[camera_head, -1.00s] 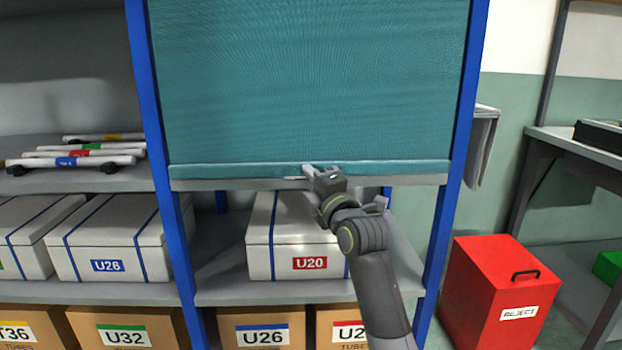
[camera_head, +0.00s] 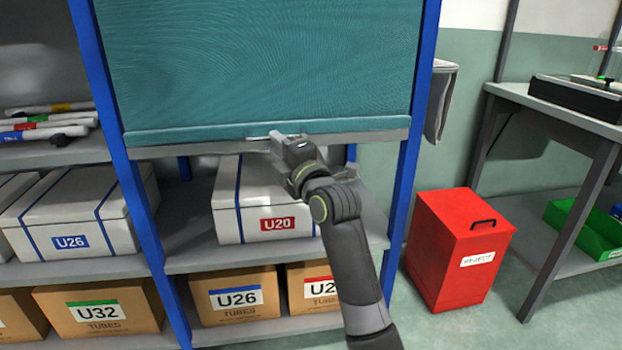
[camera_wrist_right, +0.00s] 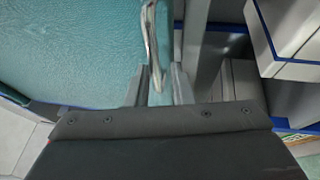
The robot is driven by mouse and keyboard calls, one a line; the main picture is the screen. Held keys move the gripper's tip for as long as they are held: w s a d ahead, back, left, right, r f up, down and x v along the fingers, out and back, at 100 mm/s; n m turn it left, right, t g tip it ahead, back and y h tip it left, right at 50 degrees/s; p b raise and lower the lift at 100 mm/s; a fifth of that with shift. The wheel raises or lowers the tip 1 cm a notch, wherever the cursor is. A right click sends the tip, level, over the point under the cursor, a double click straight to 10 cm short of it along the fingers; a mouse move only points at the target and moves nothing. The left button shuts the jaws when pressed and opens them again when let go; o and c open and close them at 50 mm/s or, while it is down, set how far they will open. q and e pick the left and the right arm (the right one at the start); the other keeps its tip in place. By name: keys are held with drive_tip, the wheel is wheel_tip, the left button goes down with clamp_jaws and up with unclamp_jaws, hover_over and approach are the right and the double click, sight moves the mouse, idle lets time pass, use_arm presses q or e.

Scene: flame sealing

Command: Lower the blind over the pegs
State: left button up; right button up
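The teal blind (camera_head: 260,65) hangs between two blue posts. Its bottom rail (camera_head: 190,136) is level with the grey shelf edge (camera_head: 180,151), and the bay behind the cloth is covered. No pegs show in the head view. My right gripper (camera_head: 276,140) is at the middle of the rail, by a thin silver handle (camera_head: 256,138). In the right wrist view the handle (camera_wrist_right: 151,35) runs toward the gripper (camera_wrist_right: 160,88), and a teal strip lies between the two fingers. Whether they press on it is unclear. My left gripper is out of view.
A white U20 box (camera_head: 262,200) stands on the shelf below, with cardboard boxes (camera_head: 235,295) under it. A red reject bin (camera_head: 458,248) stands on the floor at right, beside a grey table (camera_head: 560,108). Striped tubes (camera_head: 45,125) lie on the left shelf.

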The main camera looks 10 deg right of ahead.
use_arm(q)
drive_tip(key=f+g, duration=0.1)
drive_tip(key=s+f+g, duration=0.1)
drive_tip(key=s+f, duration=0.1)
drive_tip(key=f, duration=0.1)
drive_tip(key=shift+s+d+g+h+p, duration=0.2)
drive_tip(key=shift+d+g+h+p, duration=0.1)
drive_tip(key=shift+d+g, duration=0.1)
use_arm(e)
drive_tip(key=v, duration=1.4)
drive_tip(key=shift+s, duration=0.35)
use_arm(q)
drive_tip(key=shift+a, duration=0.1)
use_arm(e)
drive_tip(key=shift+d+f, duration=0.1)
drive_tip(key=shift+f, duration=0.05)
